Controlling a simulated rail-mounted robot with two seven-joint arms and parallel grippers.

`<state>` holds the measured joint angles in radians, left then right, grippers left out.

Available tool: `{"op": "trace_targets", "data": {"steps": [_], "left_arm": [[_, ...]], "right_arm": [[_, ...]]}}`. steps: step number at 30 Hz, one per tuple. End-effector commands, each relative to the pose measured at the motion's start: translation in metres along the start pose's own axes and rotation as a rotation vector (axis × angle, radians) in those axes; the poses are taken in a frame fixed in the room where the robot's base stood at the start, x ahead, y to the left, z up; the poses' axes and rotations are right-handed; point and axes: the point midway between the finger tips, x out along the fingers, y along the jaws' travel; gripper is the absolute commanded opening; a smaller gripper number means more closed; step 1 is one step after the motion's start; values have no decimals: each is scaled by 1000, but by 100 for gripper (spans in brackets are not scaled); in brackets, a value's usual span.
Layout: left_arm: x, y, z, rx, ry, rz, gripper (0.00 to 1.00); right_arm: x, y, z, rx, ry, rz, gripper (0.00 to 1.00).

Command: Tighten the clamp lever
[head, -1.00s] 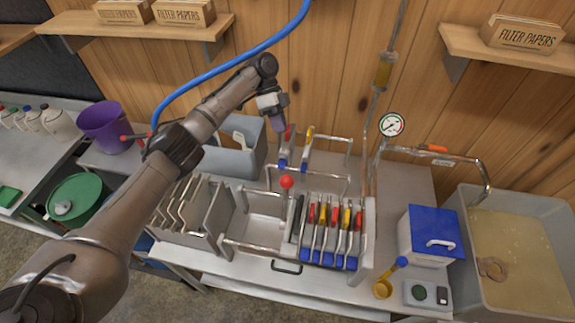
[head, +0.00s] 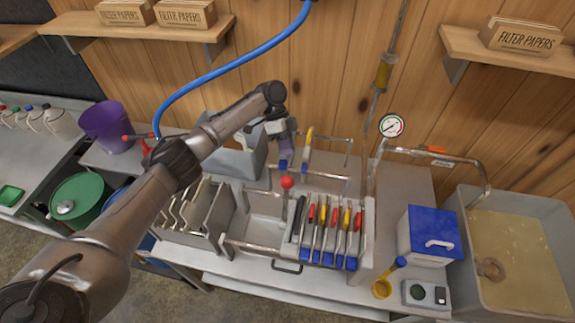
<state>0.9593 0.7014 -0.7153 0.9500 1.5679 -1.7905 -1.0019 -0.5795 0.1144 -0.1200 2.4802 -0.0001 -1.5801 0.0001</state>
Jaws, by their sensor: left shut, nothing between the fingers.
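The clamp lever shows as a red ball knob (head: 287,182) on a short metal stem at the back of the filter press (head: 265,228). It stands between the empty bay and the row of plates with coloured handles. My left gripper (head: 288,150) points down, just above the red knob in the picture. It is shut and empty, and a gap shows between its tip and the knob. The tip covers part of the rack behind the press. My right gripper is not in view.
Plates with red, yellow and black handles (head: 330,230) stand right of the lever. A rack with a yellow-handled plate (head: 308,148) is behind. A grey bin (head: 232,158) stands behind my forearm. A blue-lidded box (head: 430,235) and syrup tank (head: 520,250) are at right.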

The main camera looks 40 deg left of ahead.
Motion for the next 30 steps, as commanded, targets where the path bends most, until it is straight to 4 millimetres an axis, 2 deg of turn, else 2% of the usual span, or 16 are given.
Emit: {"op": "trace_targets", "data": {"steps": [5,15,30], "left_arm": [[32,2,0,-1,-1,2,0],[46,29,1,1,-1,-1,0],[50,35,1,0,0,0,0]], "right_arm": [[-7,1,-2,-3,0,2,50],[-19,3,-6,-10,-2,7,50],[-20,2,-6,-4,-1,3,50]]}}
